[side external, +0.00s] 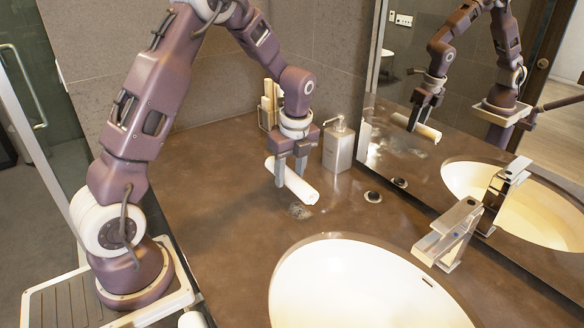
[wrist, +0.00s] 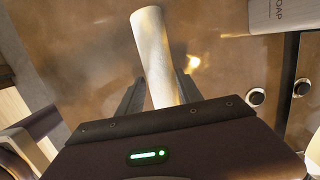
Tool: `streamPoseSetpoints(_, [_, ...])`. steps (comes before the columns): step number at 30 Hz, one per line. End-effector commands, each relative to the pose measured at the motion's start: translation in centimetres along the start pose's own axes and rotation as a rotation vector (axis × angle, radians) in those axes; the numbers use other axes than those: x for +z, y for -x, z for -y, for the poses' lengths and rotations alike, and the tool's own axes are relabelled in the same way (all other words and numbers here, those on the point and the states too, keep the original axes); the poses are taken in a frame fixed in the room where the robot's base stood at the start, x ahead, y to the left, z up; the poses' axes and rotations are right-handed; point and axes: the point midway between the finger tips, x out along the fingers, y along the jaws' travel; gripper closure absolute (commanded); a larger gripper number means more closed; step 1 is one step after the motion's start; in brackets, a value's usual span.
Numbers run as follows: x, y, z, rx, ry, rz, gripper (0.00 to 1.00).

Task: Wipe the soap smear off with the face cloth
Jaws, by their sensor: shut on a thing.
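The face cloth (side external: 297,184) is a white roll held between the fingers of my gripper (side external: 292,178), just above or on the brown counter; I cannot tell if it touches. My gripper is shut on it. In the wrist view the cloth (wrist: 152,48) reaches out past the fingertips (wrist: 160,85), its near part hidden by the gripper body. The soap smear (side external: 299,211) is a pale greyish patch on the counter, just in front of the cloth's lower right end in the side view. I cannot make out the smear clearly in the wrist view.
A soap dispenser (side external: 338,147) stands close to the right of my gripper. A holder with rolled cloths (side external: 268,105) is behind. A round black-and-white fitting (side external: 372,196) sits right of the smear. The white basin (side external: 365,290) and the tap (side external: 449,234) are in front; the mirror is at right.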

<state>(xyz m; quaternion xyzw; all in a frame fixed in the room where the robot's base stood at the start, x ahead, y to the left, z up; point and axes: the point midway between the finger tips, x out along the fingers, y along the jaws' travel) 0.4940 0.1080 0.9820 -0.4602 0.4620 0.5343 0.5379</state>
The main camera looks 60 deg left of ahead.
Motion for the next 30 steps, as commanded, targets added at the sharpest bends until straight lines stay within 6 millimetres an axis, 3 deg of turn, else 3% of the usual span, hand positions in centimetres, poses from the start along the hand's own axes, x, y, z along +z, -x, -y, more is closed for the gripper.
streamPoseSetpoints(18, [-1.1,-6.1,-0.1,0.004,-0.002,0.0,0.9])
streamPoseSetpoints(19, [-1.4,-5.8,0.0,0.001,-0.003,0.001,0.89])
streamPoseSetpoints(20, [-1.7,-5.7,0.0,0.0,-0.003,0.0,0.95])
streamPoseSetpoints(30, [-4.8,-5.4,0.1,0.001,-0.004,0.0,0.95])
